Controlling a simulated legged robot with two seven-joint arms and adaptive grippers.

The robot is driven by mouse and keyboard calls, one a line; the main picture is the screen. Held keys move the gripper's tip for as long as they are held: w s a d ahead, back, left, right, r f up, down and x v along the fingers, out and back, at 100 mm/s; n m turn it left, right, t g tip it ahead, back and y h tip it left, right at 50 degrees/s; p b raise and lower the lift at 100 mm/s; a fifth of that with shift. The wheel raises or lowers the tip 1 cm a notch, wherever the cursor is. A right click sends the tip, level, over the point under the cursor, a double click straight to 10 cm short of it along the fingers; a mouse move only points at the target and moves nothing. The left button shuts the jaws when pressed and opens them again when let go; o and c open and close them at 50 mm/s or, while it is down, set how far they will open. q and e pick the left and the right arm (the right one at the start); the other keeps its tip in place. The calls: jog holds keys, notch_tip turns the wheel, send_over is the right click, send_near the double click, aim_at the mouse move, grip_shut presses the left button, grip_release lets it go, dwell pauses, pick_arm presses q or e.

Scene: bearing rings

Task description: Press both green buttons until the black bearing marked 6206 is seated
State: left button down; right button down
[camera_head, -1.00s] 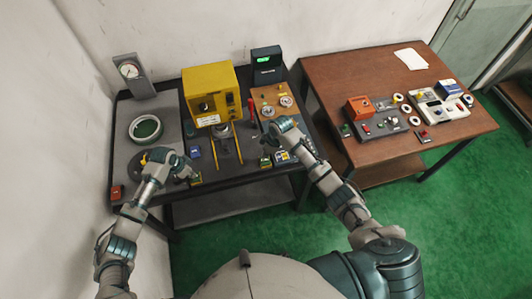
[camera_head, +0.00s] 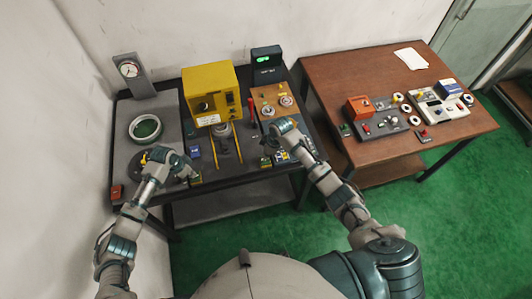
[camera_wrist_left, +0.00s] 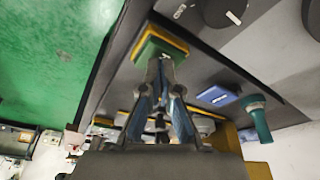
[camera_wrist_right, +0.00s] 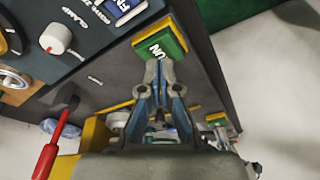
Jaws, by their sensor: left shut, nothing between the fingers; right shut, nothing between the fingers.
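The yellow press (camera_head: 210,92) stands at the back middle of the dark bench. A round metallic part (camera_head: 223,130) sits under it; I cannot read a 6206 mark on it or tell how it is seated. My left gripper (camera_wrist_left: 160,65) is shut and empty, its fingertips at the left green button (camera_wrist_left: 158,45) on its yellow base. My right gripper (camera_wrist_right: 155,68) is shut and empty, its fingertips at the right green button (camera_wrist_right: 160,42), lettered RUN. Whether either button is pressed down is unclear, as the fingertips cover part of each.
A large ring (camera_head: 146,128) lies on the bench's left, below a dial gauge (camera_head: 129,70). A wooden board with rings (camera_head: 273,99) and a red-handled tool (camera_head: 251,112) are right of the press. A box with a green display (camera_head: 266,64) stands behind. A brown table (camera_head: 350,65) stands at right.

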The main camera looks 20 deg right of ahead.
jog(key=shift+x, duration=0.85)
jog(key=shift+s+d, duration=0.1)
jog(key=shift+d, duration=0.1)
jog(key=shift+r, duration=0.2)
pick_arm(q)
jog(key=shift+f, duration=0.15)
pick_arm(e)
jog(key=shift+f, duration=0.15)
